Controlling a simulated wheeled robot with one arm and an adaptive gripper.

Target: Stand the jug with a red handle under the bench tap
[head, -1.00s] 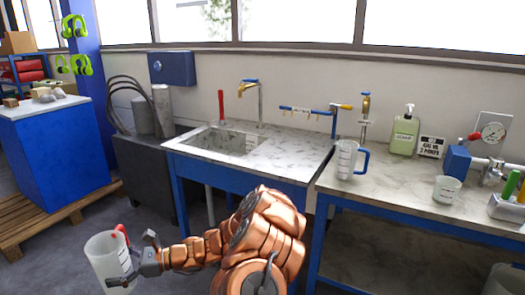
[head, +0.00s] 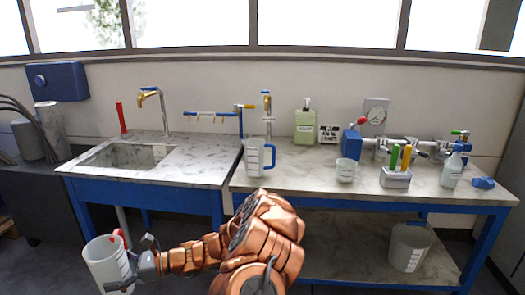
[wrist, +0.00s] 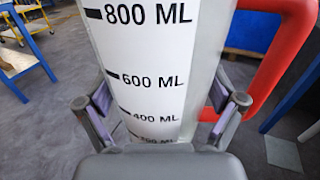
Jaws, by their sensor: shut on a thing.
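The jug with a red handle (head: 104,262) is a clear measuring jug at the lower left of the head view, held off to the left of the bench. My gripper (head: 133,270) is shut on it. In the wrist view the jug (wrist: 150,70) fills the middle between the fingers, with its red handle (wrist: 285,60) at the right and its scale facing the camera. A slim tap with a blue top (head: 267,105) stands at the back of the right-hand bench (head: 300,165). A jug with a blue handle (head: 255,157) stands on the bench just in front of it.
A sink (head: 125,154) with a gold-spouted tap (head: 150,95) is in the left counter. A soap bottle (head: 305,125), small beaker (head: 346,170), marker holder (head: 396,177) and gauge piping (head: 400,146) occupy the bench. A bucket (head: 409,247) stands on the lower shelf. The bench's front middle is clear.

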